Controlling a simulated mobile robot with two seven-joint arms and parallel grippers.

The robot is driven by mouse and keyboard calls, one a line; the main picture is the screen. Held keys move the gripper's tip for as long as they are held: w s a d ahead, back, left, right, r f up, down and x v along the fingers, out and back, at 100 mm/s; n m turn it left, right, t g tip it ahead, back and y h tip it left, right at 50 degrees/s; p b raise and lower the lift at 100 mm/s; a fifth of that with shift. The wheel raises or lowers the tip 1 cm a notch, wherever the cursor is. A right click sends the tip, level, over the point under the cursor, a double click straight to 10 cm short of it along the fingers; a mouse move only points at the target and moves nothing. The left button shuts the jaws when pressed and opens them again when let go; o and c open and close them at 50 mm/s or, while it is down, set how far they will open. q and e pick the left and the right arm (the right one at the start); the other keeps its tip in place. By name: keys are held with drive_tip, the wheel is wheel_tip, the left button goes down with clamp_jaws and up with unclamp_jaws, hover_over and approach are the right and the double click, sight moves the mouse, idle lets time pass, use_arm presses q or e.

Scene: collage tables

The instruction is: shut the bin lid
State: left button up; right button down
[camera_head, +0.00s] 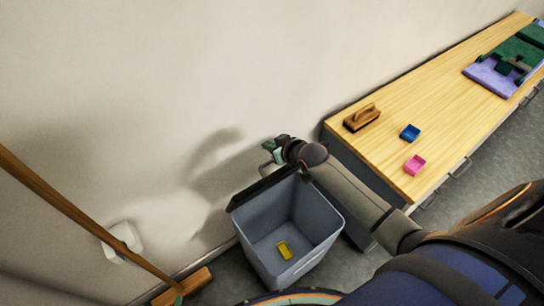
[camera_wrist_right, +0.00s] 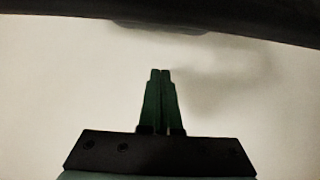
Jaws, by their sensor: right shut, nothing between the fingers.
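The grey-blue bin (camera_head: 322,222) stands on the floor by the wall, its top open. A yellow block (camera_head: 285,250) lies inside it. The dark lid (camera_head: 250,191) is open and shows as a narrow dark strip along the bin's rear rim. My right gripper (camera_head: 268,152) is beyond the lid, on the wall side, with my arm reaching past the bin's right side. In the right wrist view its fingers (camera_wrist_right: 160,72) are together and empty, pointing at the pale wall. A dark band (camera_wrist_right: 230,22) crosses the top there, perhaps the lid. My left gripper is out of view.
A broom (camera_head: 75,212) leans at the left. The wall is close behind the bin.

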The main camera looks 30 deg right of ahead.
drive_tip(key=shift+s+d+f, duration=0.1)
drive_tip(key=shift+s+f, duration=0.1)
drive_tip(key=shift+f, duration=0.4)
drive_tip(key=shift+s+a+f, duration=0.1)
drive_tip(key=shift+s+f, duration=0.15)
drive_tip(key=shift+f, duration=0.4)
drive_tip(key=shift+s+d+f, duration=0.1)
drive_tip(key=shift+s+f, duration=0.1)
drive_tip(key=shift+f, duration=0.4)
drive_tip(key=shift+f, duration=0.1)
